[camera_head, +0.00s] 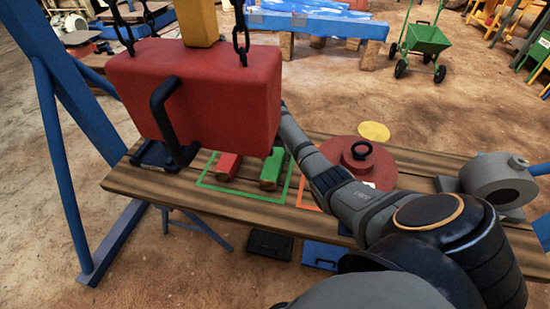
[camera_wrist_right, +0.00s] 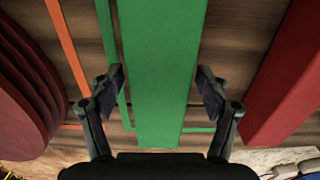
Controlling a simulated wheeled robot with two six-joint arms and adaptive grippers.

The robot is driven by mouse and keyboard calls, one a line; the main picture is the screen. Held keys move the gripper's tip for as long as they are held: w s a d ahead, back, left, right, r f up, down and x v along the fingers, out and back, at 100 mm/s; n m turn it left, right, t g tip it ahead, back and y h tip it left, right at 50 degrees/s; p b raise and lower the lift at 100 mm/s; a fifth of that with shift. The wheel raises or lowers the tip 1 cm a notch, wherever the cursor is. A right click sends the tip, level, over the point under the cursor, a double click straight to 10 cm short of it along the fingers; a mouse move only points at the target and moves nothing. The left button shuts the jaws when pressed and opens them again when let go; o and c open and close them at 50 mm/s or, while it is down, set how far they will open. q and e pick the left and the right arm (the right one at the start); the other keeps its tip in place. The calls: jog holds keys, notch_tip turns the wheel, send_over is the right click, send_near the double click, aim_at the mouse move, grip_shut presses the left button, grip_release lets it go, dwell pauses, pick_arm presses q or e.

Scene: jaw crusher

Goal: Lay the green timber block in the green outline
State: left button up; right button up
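The green timber block (camera_head: 272,168) is at the right part of the green outline (camera_head: 240,194) on the plank bench, beside a red timber block (camera_head: 228,166). In the right wrist view the green block (camera_wrist_right: 160,70) runs lengthwise between the fingers of my right gripper (camera_wrist_right: 160,85). The fingers are open, with a gap on each side of the block. The block overlaps the outline's line there; I cannot tell whether it rests flat. In the head view the hanging red mass hides my right gripper. My left gripper is not in view.
A big red block (camera_head: 200,88) with a black handle hangs on chains over the bench (camera_head: 150,184). A red disc stack (camera_head: 355,160) and a grey cylindrical housing (camera_head: 495,180) stand to the right. An orange outline (camera_head: 301,192) lies beside the green one.

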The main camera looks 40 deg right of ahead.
aim_at(275, 157)
jog(key=shift+r, duration=0.35)
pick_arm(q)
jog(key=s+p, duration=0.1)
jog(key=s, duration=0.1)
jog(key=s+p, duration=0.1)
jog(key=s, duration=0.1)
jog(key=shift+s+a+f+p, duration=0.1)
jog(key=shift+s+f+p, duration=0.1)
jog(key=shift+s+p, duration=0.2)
pick_arm(e)
notch_tip(275, 157, up, 12)
jog(key=shift+f, duration=0.2)
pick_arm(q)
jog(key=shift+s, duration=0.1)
pick_arm(e)
jog(key=shift+f, duration=0.1)
